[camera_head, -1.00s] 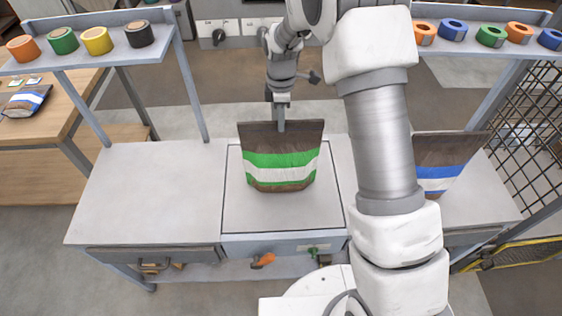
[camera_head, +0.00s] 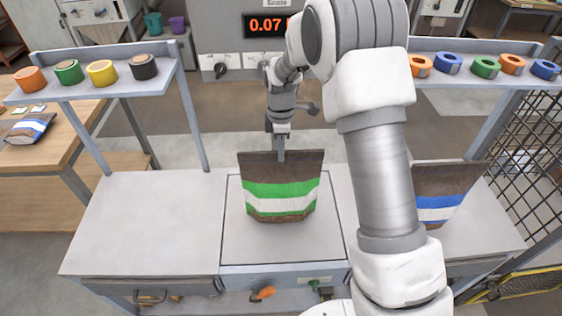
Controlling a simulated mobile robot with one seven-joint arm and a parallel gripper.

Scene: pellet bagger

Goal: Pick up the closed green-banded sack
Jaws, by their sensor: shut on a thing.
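The green-banded sack (camera_head: 281,190) is brown with green and white bands and stands upright over the middle panel of the bench. Its top edge looks flat and closed. My gripper (camera_head: 281,156) comes down from behind and is shut on the middle of the sack's top edge. The far finger is hidden behind the sack. I cannot tell whether the sack's bottom touches the panel.
A blue-banded sack (camera_head: 438,195) stands at the right, partly behind my arm. Tape rolls sit on the left shelf (camera_head: 110,88) and right shelf (camera_head: 480,78). The bench's left part (camera_head: 150,215) is clear. A scale display (camera_head: 268,26) reads 0.07 at the back. A mesh fence (camera_head: 530,150) stands at right.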

